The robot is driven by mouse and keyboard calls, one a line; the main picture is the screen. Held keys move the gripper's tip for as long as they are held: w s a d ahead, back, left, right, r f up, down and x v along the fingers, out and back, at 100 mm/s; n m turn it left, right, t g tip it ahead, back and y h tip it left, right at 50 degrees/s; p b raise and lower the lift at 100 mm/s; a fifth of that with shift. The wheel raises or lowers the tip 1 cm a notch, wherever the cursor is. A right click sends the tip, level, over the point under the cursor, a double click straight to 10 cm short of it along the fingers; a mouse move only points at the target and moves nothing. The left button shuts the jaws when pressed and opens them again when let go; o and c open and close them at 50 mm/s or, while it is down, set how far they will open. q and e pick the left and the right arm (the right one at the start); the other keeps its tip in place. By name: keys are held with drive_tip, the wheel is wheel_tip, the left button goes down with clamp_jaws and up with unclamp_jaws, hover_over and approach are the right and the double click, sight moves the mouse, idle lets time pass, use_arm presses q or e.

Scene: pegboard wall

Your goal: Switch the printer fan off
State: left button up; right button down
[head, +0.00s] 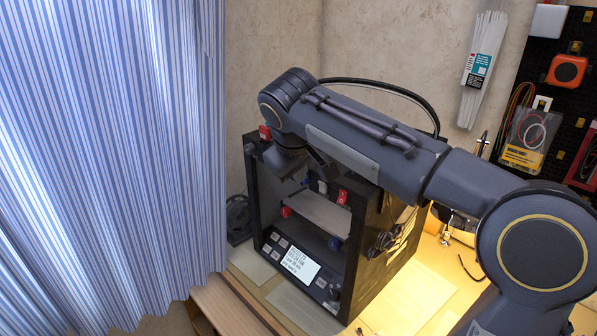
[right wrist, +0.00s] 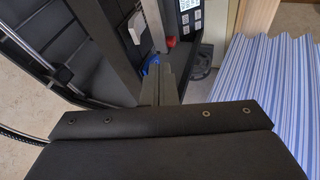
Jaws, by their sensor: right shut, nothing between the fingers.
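The printer (head: 372,238) is a black open-framed box on the bench, with a lit screen (head: 300,264) and buttons on its front panel. A small red switch-like part (head: 342,197) with white marks shows inside its upper front; I cannot tell its setting or whether it is the fan switch. My right gripper (head: 318,160) is at the printer's top front, partly hidden by my own arm. In the right wrist view its shut, empty fingers (right wrist: 160,86) point into the printer frame, near a blue knob (right wrist: 151,66). My left gripper is out of view.
A red knob (head: 285,212) sits inside the printer, and a red block (head: 264,132) on its top left corner. A striped curtain (head: 110,150) hangs at the left. A pegboard (head: 560,95) with tools and a bundle of white ties (head: 483,70) are on the wall.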

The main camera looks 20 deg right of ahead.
drive_tip(key=shift+f+t+h+b, duration=0.35)
drive_tip(key=shift+h+b, duration=0.15)
drive_tip(key=shift+h, duration=0.5)
drive_tip(key=shift+d+r+p, duration=0.15)
drive_tip(key=shift+r+p, duration=0.7)
drive_tip(key=shift+r, duration=0.1)
